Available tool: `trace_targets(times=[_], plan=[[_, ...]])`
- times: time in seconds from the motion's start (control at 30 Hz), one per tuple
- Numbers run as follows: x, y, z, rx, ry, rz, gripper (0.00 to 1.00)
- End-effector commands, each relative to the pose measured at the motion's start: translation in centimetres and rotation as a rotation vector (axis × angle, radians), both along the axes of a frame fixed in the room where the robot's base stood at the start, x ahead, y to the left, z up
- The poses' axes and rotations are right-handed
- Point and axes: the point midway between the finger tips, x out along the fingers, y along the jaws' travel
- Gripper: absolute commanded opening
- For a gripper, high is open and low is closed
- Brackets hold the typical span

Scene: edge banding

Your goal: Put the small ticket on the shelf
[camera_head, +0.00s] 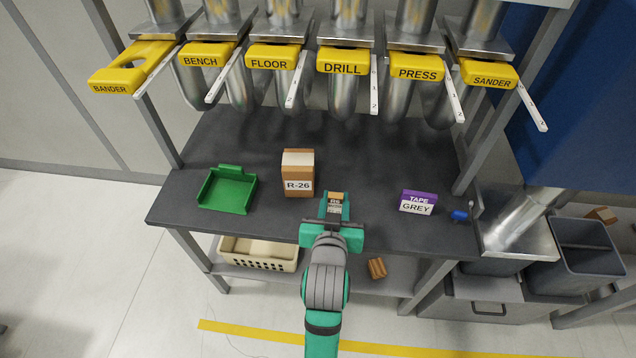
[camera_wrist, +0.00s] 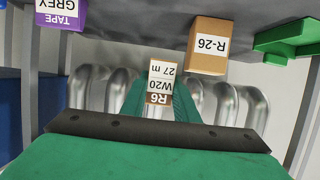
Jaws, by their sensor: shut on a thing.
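My gripper (camera_head: 336,212) is shut on a small brown ticket (camera_head: 335,203) with a white printed label, at the front middle of the dark bench. In the wrist view the ticket (camera_wrist: 161,82) stands between the teal fingers (camera_wrist: 160,110), upside down in the picture, and reads R6, W20, 27 m. I cannot tell whether it touches the bench top. A lower shelf (camera_head: 405,270) runs under the bench top (camera_head: 260,222). It is partly hidden by the bench and my arm.
On the bench stand a green tray (camera_head: 228,192), a brown R-26 box (camera_head: 298,175), a purple and white TAPE GREY box (camera_head: 418,203) and a small blue item (camera_head: 459,215). A cream basket (camera_head: 258,253) and a brown piece (camera_head: 377,268) are on the lower shelf. Yellow-tagged ducts hang behind.

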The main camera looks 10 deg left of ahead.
Motion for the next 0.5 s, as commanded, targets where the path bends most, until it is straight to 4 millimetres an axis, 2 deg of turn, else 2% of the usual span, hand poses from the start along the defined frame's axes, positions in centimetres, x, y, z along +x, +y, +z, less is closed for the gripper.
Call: trace_targets(times=[0.17, 0.5], plan=[[2.5, -0.2, -1.1, 0.0, 0.001, 0.001, 0.03], [9.5, -0.7, -4.6, 0.0, 0.003, 0.002, 0.03]])
